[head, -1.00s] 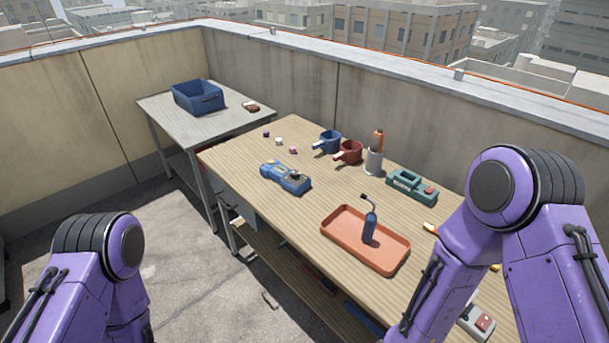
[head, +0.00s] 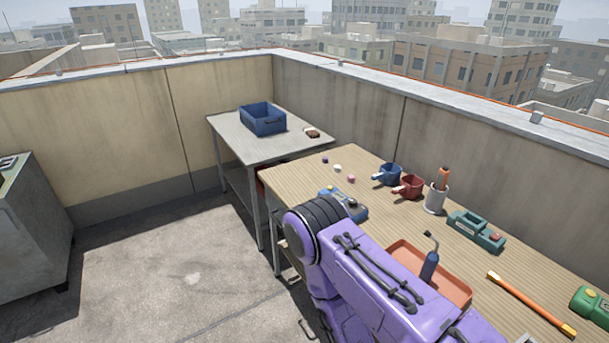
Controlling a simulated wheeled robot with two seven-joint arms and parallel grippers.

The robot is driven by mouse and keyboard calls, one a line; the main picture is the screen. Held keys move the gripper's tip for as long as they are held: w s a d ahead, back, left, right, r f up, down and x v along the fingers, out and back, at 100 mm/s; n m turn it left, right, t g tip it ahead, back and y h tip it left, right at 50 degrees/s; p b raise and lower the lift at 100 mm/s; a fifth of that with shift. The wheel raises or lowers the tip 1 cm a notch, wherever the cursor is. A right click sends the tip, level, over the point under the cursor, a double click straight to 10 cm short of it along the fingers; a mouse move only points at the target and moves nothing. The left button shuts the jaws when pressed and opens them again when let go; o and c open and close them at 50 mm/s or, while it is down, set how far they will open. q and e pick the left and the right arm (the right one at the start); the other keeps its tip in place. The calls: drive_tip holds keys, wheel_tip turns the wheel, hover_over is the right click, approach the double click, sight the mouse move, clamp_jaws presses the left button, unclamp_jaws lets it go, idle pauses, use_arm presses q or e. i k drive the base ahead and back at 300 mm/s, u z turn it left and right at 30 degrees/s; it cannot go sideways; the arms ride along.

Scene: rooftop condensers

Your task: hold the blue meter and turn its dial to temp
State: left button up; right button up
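The blue meter (head: 352,208) lies on the wooden workbench (head: 300,180), towards its left end. My purple arm stands in front of it and hides part of its near side. A small dark spot on top may be its dial, but the setting is too small to read. Only one of my arms shows, with its rounded joint just below the meter in the picture; I cannot tell which arm it is. Neither gripper is in view.
An orange tray (head: 405,250) holds a dark blue bottle (head: 429,267). A blue bin (head: 262,119) stands on the grey side table (head: 240,140).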

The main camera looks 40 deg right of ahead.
sight(352, 202)
drive_tip(key=u, duration=0.1)
drive_tip(key=i, duration=1.95)
drive_tip(key=z, duration=2.7)
